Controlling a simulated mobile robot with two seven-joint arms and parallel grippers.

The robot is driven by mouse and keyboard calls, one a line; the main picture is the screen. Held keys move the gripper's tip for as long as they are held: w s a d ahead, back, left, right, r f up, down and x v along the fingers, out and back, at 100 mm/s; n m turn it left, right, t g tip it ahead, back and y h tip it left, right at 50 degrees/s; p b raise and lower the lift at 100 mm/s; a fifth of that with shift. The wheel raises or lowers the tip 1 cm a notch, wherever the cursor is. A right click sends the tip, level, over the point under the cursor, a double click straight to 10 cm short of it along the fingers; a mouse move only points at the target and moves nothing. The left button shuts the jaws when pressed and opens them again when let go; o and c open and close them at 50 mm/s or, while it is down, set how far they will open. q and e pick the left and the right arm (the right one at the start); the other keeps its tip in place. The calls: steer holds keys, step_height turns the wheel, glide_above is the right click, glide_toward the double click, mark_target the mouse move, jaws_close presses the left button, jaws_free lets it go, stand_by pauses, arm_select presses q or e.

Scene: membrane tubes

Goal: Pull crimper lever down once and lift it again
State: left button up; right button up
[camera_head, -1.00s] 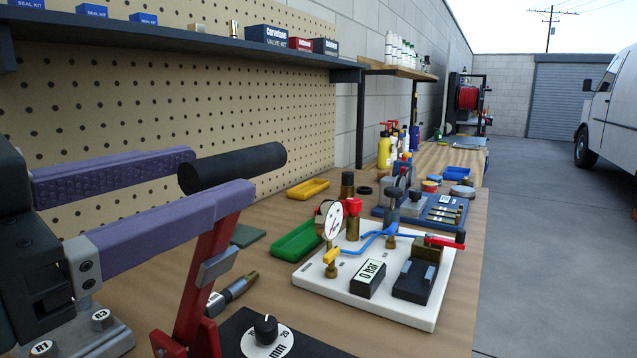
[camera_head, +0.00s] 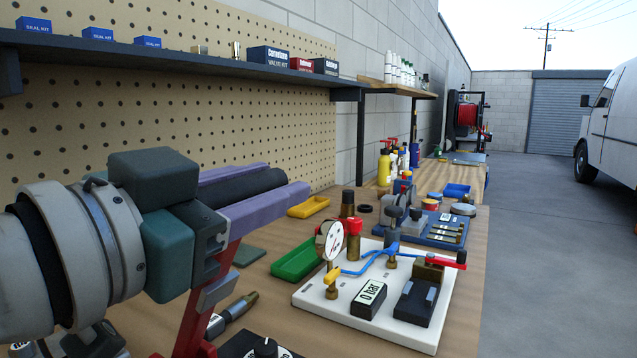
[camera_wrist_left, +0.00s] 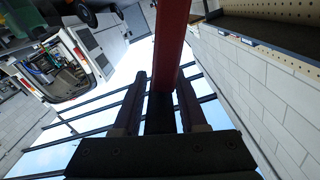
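The crimper lever is a red arm (camera_head: 204,310) with a black cylindrical handle (camera_head: 244,186) across its top. It is raised. My left gripper (camera_head: 283,178) comes in from the left, with its purple fingers on both sides of the handle. The fingers appear shut on it. In the left wrist view, the handle (camera_wrist_left: 159,113) lies between the dark fingers and the red arm (camera_wrist_left: 174,40) runs upward from it. The crimper's dial block (camera_head: 262,348) shows at the bottom edge. My right gripper is not in view.
A white test board (camera_head: 425,335) with a gauge (camera_head: 329,240) and a "0 bar" display (camera_head: 369,299) stands right of the lever. A shelf (camera_head: 200,57) runs along the pegboard.

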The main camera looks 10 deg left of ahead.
arm_select(q)
jaws_close()
stand_by(1.1)
